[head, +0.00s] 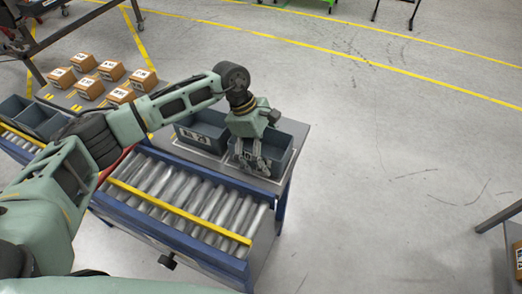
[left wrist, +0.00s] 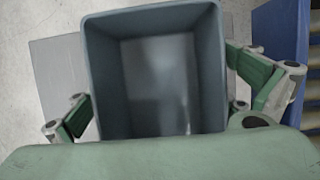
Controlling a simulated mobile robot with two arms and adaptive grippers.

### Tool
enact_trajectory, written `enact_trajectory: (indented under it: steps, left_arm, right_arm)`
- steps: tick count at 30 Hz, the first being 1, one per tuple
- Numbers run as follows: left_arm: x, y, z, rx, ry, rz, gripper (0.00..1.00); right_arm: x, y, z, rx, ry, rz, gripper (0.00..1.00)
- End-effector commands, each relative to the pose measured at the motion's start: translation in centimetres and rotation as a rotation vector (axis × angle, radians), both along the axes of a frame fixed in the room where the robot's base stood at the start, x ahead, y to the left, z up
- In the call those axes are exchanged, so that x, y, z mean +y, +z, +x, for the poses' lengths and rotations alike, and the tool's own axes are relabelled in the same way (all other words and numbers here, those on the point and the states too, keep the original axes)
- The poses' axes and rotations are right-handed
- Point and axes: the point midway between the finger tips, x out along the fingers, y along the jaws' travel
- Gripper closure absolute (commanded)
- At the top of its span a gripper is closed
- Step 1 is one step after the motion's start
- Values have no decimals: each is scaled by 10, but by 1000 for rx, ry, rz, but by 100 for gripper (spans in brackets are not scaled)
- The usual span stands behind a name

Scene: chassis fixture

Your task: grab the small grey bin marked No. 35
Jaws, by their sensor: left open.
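Two small grey bins stand side by side at the end of the roller table. The right bin (head: 286,146) is under my left gripper (head: 252,163), which points down over it with its fingers apart. Its front label is partly behind the fingers, and I cannot read its number. The left bin (head: 207,121) has a white label, too small to read surely. In the left wrist view, an empty grey bin (left wrist: 211,65) is between the spread fingers of my left gripper (left wrist: 165,103), one on each side, not visibly clamped. My right gripper is not in view.
The blue-framed roller conveyor (head: 185,195) with a yellow bar lies in front of the bins. More grey bins (head: 38,117) stand at the far left. Several labelled cardboard boxes (head: 90,87) sit behind my left arm.

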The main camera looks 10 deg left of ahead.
Motion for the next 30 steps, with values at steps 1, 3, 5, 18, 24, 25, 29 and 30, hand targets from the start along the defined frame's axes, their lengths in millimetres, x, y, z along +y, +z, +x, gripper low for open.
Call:
enact_trajectory:
  steps: [1, 3, 5, 18, 24, 25, 29, 30]
  left_arm:
    - [0, -1, 0, 0, 0, 0, 2]
    - [0, -1, 0, 0, 0, 0, 2]
    - [0, -1, 0, 0, 0, 0, 2]
    - [0, -1, 0, 0, 0, 0, 21]
    - [0, -2, 0, -1, 0, 0, 38]
    - [0, -2, 0, -1, 0, 0, 41]
    - [0, -2, 0, 0, 0, 1, 52]
    - [0, -3, 0, 1, 0, 1, 53]
  right_arm:
    - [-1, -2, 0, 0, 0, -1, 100]
    - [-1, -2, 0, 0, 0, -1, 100]
    - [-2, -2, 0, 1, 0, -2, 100]
    - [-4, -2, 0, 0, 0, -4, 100]
    - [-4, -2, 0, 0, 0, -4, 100]
    - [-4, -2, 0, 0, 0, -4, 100]
    - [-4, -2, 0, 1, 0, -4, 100]
    - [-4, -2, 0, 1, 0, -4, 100]
